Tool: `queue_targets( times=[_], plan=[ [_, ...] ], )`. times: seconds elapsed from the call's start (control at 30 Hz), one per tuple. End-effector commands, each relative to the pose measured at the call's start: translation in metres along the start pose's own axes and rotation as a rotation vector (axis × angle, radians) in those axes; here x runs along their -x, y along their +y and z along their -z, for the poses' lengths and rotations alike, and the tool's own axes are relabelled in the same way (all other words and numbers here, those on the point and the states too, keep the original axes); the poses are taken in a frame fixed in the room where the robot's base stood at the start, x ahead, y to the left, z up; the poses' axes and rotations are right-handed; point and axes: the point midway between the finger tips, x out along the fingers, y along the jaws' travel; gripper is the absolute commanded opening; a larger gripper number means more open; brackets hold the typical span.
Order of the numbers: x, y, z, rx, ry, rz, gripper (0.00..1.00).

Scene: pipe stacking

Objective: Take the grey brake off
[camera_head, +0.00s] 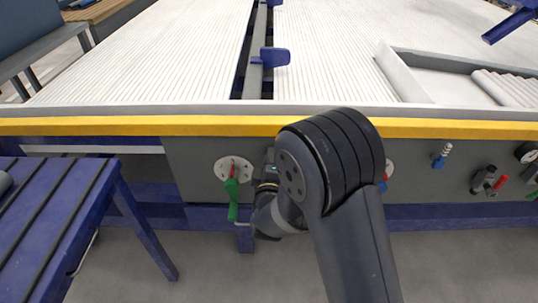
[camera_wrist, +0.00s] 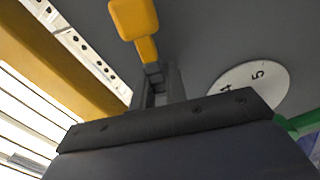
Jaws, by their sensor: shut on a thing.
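In the wrist view a lever with a yellow grip (camera_wrist: 135,18) stands out against the grey panel (camera_wrist: 207,40). My gripper (camera_wrist: 154,82) is shut on the lever's narrow lower part, below the yellow grip. I see no part plainly marked as a grey brake, and I cannot tell whether this lever is it. In the head view my arm hides the held lever and the fingertips; my wrist is at the front panel, just right of the green lever (camera_head: 232,193).
The green lever hangs on a round white plate (camera_head: 226,168), close to my wrist. In the wrist view a numbered white plate (camera_wrist: 257,88) is to the right. Further right are a blue lever (camera_head: 440,158) and a red handle (camera_head: 501,183). A blue stand (camera_head: 130,215) is at left.

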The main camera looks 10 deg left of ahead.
Motion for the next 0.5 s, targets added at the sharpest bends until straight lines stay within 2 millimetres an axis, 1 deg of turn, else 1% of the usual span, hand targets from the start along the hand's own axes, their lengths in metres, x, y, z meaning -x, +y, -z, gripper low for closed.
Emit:
queue_targets(
  times=[0.2,0.5],
  plan=[
    [0.0005,-0.0055,-0.0021,0.077,0.001,0.003,0.0],
    [0.0006,-0.0075,-0.003,0.11,0.001,0.003,0.0]
  ],
)
